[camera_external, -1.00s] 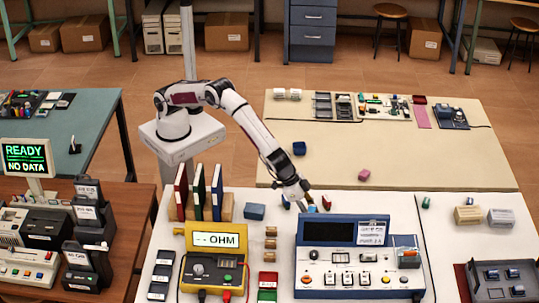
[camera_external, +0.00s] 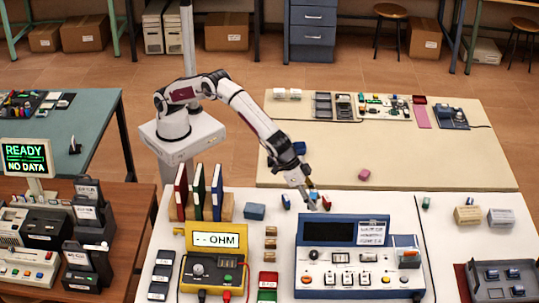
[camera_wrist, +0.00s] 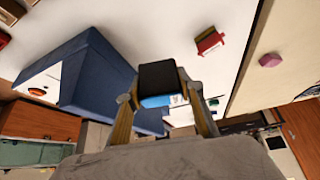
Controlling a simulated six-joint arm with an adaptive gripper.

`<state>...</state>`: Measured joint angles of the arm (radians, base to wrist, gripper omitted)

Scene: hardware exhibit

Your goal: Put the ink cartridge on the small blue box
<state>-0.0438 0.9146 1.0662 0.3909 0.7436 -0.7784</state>
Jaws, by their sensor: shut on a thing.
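My gripper (camera_wrist: 165,115) is shut on a small cartridge (camera_wrist: 160,80) with a black face and a light blue side, which I take as the ink cartridge. In the external view my gripper (camera_external: 311,203) is just behind the large blue instrument, and the held cartridge is small and partly hidden there. A small blue box (camera_external: 255,212) sits on the white table to the left of my gripper, beside the binders. Another dark blue box (camera_external: 300,148) sits at the left edge of the beige table, partly behind my arm.
The large blue instrument (camera_external: 342,258) stands in front of my gripper. A red item (camera_external: 327,202) and a small blue item (camera_external: 286,201) lie close by. Binders (camera_external: 199,193), the yellow ohm meter (camera_external: 212,262) and brown blocks (camera_external: 270,244) are left. A pink block (camera_external: 364,174) lies behind.

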